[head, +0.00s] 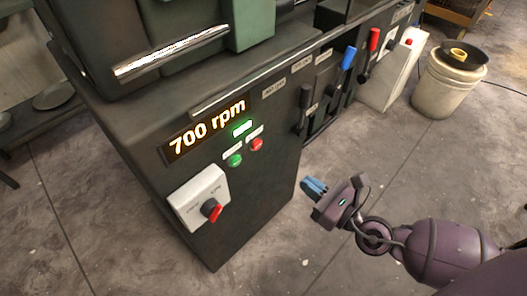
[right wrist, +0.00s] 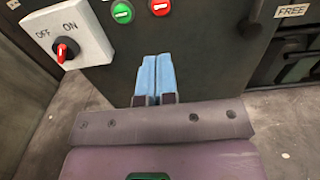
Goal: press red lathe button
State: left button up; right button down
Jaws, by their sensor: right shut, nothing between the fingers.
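The red lathe button (head: 257,144) sits on the dark front panel of the lathe (head: 225,215), just right of a green button (head: 235,160). In the right wrist view the red button (right wrist: 162,6) is at the top edge, with the green button (right wrist: 122,11) to its left. My right gripper (head: 313,188) is shut and empty, its blue fingertips together, apart from the red button and lower right of it in the head view. In the right wrist view its fingertips (right wrist: 155,75) point up toward the panel below the buttons. My left gripper is not in view.
A white on/off switch box with a red knob (head: 211,210) is at the panel's lower left. A display reading 700 rpm (head: 208,128) is above the buttons. Red (head: 374,40) and blue (head: 348,58) levers stick out to the right. A bucket (head: 445,85) stands far right.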

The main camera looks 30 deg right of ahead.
aim_at(258, 146)
jog(key=p+x, duration=0.1)
jog(key=x, duration=1.3)
